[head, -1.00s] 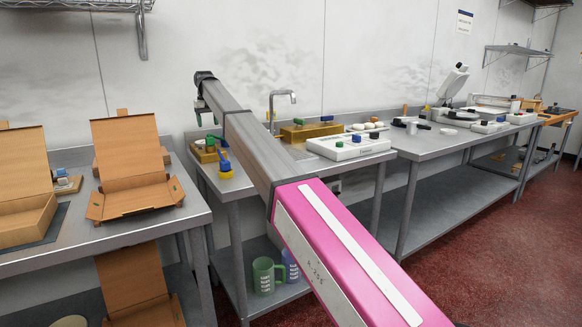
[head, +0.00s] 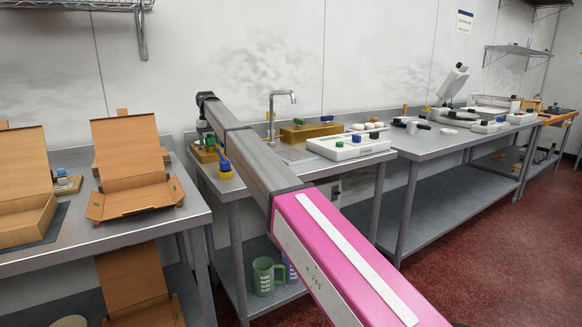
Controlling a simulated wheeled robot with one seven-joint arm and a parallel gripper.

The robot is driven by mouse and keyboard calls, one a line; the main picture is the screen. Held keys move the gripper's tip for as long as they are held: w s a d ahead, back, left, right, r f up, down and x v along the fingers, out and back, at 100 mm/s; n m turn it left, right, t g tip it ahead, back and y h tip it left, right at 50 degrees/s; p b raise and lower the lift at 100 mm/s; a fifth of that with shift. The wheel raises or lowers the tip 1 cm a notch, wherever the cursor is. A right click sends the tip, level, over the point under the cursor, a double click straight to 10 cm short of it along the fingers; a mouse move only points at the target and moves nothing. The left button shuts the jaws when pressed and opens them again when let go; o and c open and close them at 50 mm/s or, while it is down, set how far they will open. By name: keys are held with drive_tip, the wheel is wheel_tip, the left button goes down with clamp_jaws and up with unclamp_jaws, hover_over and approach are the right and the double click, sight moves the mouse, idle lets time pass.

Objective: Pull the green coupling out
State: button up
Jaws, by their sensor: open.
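A green coupling (head: 210,141) stands on a yellow-brown block (head: 203,155) at the left end of the sink table. My gripper (head: 203,128) is at the far end of my arm, just above and beside this coupling. It is small and partly hidden behind my arm's last link. It is open, and I see nothing held in it. I cannot tell whether its fingers are around the coupling or touching it. A blue-and-yellow piece (head: 225,168) stands just right of the block.
A second yellow-brown block (head: 313,131) with small blue and green tops stands behind, near the tap (head: 283,97). A white box (head: 348,149) with coloured knobs sits to its right. Cardboard boxes (head: 130,160) stand on the left table. Mugs (head: 264,277) are on the lower shelf.

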idle(0.8)
clamp_jaws()
drive_tip(key=shift+r, duration=0.3)
drive_tip(key=shift+r, duration=2.7)
